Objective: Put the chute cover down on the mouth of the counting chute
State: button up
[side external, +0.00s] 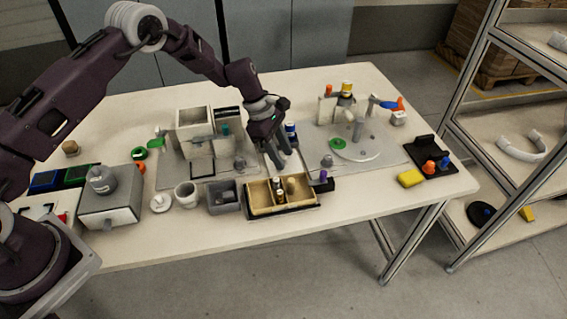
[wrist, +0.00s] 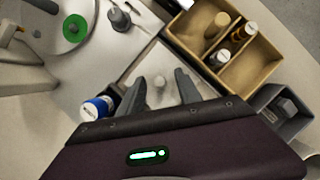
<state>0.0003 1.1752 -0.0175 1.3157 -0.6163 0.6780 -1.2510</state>
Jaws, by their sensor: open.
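My gripper (side external: 281,160) is open and points down over the middle of the table, just behind the wooden tray. In the wrist view my gripper (wrist: 160,78) has its two fingers apart, one on each side of a small grey knob (wrist: 160,83). The knob stands on a pale flat plate (wrist: 143,66), which looks like the chute cover. I cannot tell whether the fingers touch the knob. An open-topped pale box unit (side external: 194,122) stands left of my gripper in the side view; it may be the counting chute, but its mouth is not clear.
A two-part wooden tray (side external: 262,204) holding small bottles and a peg is close in front of my gripper. A blue-and-white bottle (wrist: 97,108) stands beside the fingers. A grey bin (side external: 223,197) and white cup (side external: 186,194) are front left; a round disc fixture (side external: 370,145) is right.

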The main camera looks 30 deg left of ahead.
aim_at(282, 156)
grip_shut()
dwell(0.3)
notch_tip(282, 156, up, 10)
jog(key=s+a+r, duration=0.3)
jog(key=a+r, duration=0.3)
jog(key=a, duration=0.6)
jog(key=s+a+r, duration=0.3)
jog(key=a+r, duration=0.2)
jog(key=a, duration=0.6)
jog(key=f, duration=0.6)
jog(key=a+f, duration=0.1)
jog(key=f, duration=0.2)
jog(key=shift+s+f, duration=0.2)
jog(key=shift+s, duration=0.2)
